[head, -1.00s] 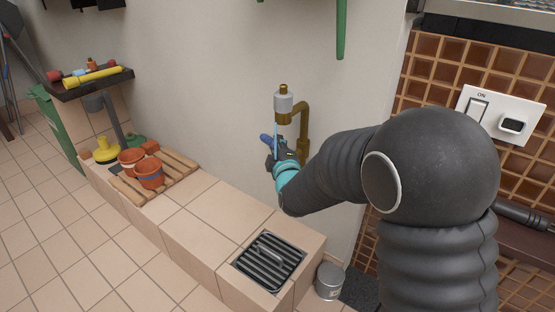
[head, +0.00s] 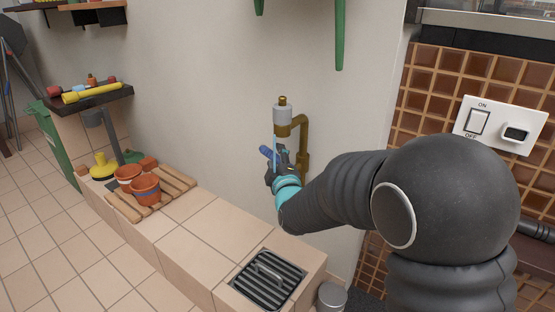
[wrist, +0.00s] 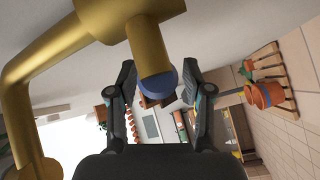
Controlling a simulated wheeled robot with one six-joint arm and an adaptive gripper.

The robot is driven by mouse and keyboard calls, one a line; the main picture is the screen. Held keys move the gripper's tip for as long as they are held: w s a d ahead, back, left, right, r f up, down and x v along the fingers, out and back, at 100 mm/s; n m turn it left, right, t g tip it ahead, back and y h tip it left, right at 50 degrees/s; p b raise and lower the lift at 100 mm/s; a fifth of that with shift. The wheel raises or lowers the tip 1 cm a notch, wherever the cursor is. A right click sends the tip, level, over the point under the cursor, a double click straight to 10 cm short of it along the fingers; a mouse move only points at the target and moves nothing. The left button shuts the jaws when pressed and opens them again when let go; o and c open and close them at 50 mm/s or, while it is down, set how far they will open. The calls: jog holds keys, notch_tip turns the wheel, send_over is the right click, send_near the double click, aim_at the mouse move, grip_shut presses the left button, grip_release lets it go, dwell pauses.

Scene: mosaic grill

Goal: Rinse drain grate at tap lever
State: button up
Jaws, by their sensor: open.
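The drain grate (head: 268,279), dark and slatted with a raised handle, lies in the top of the tiled ledge (head: 190,248), below the tap. The brass tap (head: 303,135) stands out from the wall with a pale grey section (head: 282,117). A blue lever (head: 266,152) shows beside my gripper (head: 275,168), just under the tap. In the wrist view the brass tap (wrist: 150,45) ends in a blue tip (wrist: 160,82) between the spread fingers of my gripper (wrist: 158,85). The fingers are open, and I cannot tell whether they touch the blue part.
Terracotta pots (head: 145,190) stand on a wooden pallet (head: 175,188) on the ledge at left. A metal tin (head: 331,297) stands by the ledge's right end. A switch plate (head: 498,124) is on the tiled wall at right. The ledge between pallet and grate is clear.

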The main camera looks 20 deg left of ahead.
jog(key=shift+s, duration=0.1)
jog(key=v, duration=1.1)
jog(key=shift+s+d, duration=0.2)
jog(key=shift+s, duration=0.15)
jog(key=shift+c, duration=0.6)
